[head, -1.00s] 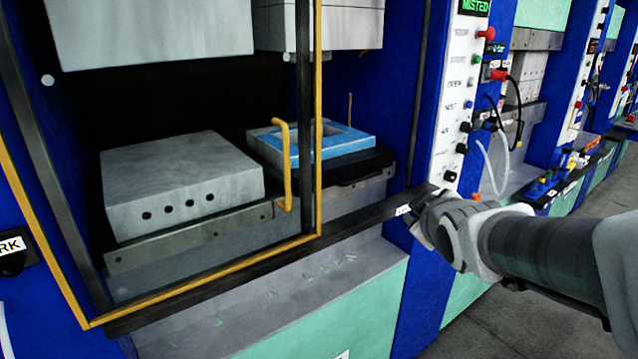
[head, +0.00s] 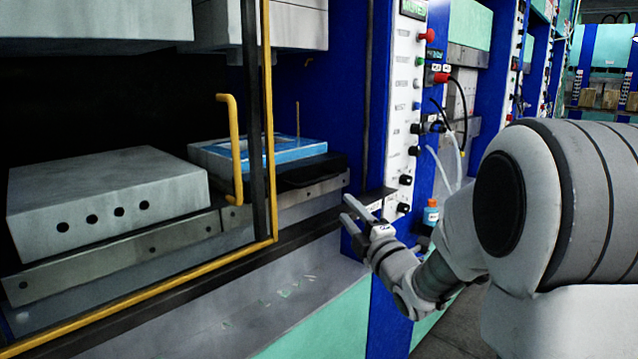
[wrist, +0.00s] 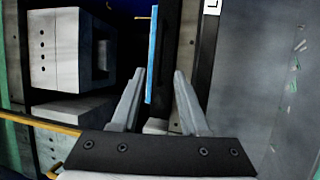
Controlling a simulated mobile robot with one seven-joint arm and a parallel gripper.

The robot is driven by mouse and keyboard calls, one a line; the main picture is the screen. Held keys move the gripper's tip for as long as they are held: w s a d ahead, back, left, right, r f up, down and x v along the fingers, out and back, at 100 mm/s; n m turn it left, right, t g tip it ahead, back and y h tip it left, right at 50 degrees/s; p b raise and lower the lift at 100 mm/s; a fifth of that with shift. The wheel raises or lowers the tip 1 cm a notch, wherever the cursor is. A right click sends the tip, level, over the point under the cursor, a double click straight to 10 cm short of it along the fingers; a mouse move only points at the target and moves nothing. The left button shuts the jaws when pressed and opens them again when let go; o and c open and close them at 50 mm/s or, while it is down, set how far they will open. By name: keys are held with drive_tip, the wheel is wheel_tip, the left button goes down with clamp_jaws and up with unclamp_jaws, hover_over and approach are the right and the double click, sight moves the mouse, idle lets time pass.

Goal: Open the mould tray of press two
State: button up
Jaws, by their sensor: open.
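The blue-topped mould tray (head: 262,152) sits inside the press on the right half of the lower platen. A black handle-like bar (head: 312,172) is at its front right. In the wrist view the tray shows edge-on as a blue strip (wrist: 152,50) beside a dark bar (wrist: 171,60). My gripper (head: 352,210) is outside the press, in front and to the right of the tray, near the front ledge. Its two fingers (wrist: 159,75) are apart and point toward the dark bar in the wrist view. Nothing is visibly held. Contact with the bar cannot be told.
A yellow-edged guard frame (head: 270,130) with a yellow handle (head: 233,150) stands left of the tray's front. A control panel (head: 402,120) with knobs and a blue bottle (head: 431,213) are to the right.

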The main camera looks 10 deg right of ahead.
sight(322, 180)
drive_tip(key=x, duration=1.5)
drive_tip(key=shift+r+p, duration=0.1)
drive_tip(key=shift+p, duration=0.2)
drive_tip(key=shift+c, duration=0.2)
clamp_jaws()
idle(0.5)
